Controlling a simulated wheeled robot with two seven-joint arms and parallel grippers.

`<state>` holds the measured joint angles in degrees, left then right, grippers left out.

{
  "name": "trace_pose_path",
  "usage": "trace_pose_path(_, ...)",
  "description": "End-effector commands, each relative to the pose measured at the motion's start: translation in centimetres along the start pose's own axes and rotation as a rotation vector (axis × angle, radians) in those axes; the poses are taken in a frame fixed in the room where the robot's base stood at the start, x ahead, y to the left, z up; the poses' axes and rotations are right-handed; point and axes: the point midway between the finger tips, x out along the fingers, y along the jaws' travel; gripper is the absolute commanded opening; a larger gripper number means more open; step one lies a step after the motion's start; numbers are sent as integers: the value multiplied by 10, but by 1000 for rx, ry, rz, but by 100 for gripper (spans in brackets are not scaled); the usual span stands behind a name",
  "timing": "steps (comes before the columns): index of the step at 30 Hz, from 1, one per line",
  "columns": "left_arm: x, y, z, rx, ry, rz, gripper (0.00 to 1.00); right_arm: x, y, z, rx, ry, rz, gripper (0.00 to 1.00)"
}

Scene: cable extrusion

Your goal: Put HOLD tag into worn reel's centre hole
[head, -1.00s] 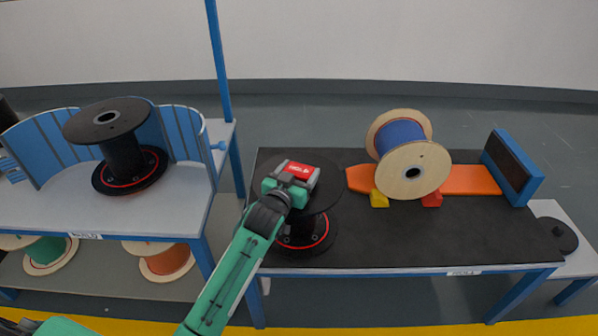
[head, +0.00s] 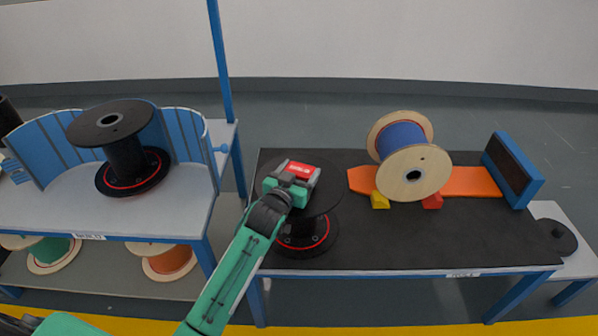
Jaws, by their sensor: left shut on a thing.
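My left gripper (head: 293,183) is shut on the red HOLD tag (head: 304,171), which has small white marks on its top. Gripper and tag are over the upper flange of a black empty reel (head: 326,196) standing upright at the left of the dark table. The gripper hides this reel's centre hole. I cannot tell whether the tag touches the reel. A second black reel (head: 124,152) stands upright on the left bench, with its centre hole (head: 109,120) open and empty. Which one is worn I cannot tell. My right gripper is not in view.
A wooden reel with blue cable (head: 414,172) rests on its rims by yellow and red wedges (head: 432,202) on the dark table (head: 420,240). An orange strip leads to a blue-framed stop (head: 513,170). A curved blue guard (head: 40,145) backs the left bench.

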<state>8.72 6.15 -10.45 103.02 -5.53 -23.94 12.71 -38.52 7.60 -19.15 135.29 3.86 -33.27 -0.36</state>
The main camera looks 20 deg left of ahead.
Motion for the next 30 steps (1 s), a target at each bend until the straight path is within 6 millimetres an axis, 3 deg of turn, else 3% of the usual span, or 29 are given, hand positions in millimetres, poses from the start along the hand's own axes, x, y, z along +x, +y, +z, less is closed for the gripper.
trace_pose_path(30, 0, 1, -2, -1, 3, 1, 26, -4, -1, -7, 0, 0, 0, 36)
